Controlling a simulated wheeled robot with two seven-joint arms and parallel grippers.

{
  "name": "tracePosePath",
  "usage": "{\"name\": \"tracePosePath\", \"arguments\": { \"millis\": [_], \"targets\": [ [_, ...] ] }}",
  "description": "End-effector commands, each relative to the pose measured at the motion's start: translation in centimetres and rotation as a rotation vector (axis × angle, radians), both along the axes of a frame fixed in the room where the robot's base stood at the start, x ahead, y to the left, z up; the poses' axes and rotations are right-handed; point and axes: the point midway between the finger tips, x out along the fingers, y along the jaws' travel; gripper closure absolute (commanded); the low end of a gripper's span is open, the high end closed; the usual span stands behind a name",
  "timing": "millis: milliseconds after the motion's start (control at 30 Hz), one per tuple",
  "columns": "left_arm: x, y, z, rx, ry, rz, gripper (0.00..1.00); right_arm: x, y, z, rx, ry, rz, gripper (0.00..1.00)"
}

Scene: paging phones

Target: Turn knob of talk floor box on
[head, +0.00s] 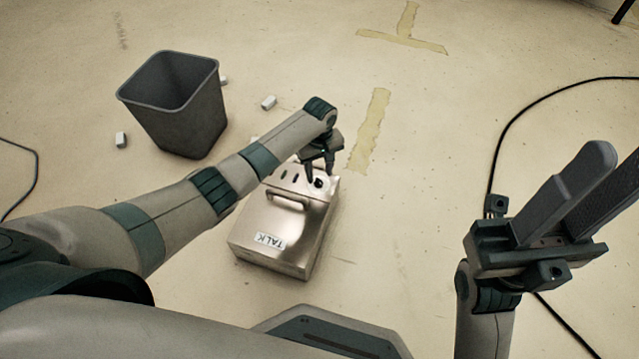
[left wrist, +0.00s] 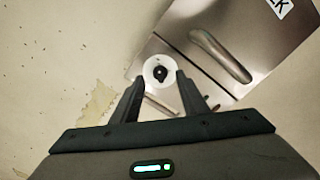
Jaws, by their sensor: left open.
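The talk floor box (head: 278,250) is a shiny metal case with a TALK label and a handle, standing on the floor in the middle of the head view. It also shows in the left wrist view (left wrist: 215,75). Its knob (head: 319,182) is small and black, near the far right corner. In the left wrist view the black knob (left wrist: 160,73) sits on a round white plate, just beyond and between the fingertips. My left gripper (head: 320,175) is open above the knob; I cannot tell whether it touches it. My right gripper (head: 590,195) is raised at the right, fingers apart and empty.
A grey bin (head: 180,115) stands on the floor at the left. Small white blocks (head: 268,102) lie around it. A black cable (head: 510,130) curves over the floor at the right. Yellow tape (head: 370,130) marks the floor behind the box.

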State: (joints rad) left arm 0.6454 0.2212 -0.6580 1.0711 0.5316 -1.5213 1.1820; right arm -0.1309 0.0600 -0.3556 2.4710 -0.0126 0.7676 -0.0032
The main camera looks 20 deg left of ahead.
Motion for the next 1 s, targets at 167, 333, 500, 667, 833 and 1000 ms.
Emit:
{"name": "tracePosePath", "arguments": {
  "millis": [167, 333, 500, 667, 833, 1000],
  "targets": [
    [0.0, 0.0, -3.0, 0.001, 0.001, 0.0, 0.6, -0.1, 0.3, 0.1, 0.014, -0.032, 0.02, 0.69],
    [0.0, 0.0, -4.2, -0.001, -0.001, 0.0, 0.6, -0.2, 0.5, 0.5, 0.018, -0.047, 0.029, 0.69],
    [0.0, 0.0, -4.5, -0.001, -0.001, 0.0, 0.6, -0.2, 0.5, 0.8, 0.019, -0.052, 0.033, 0.69],
    [0.0, 0.0, -4.5, -0.001, -0.001, 0.0, 0.6, -0.2, 0.5, 0.8, 0.019, -0.051, 0.033, 0.69],
    [0.0, 0.0, -4.5, -0.001, -0.001, 0.0, 0.84, -0.2, 0.5, 0.8, 0.019, -0.052, 0.033, 0.69],
    [0.0, 0.0, -4.5, 0.0, 0.0, 0.0, 1.0, -0.2, 0.5, 0.8, 0.019, -0.052, 0.032, 0.69]
  ]
}}
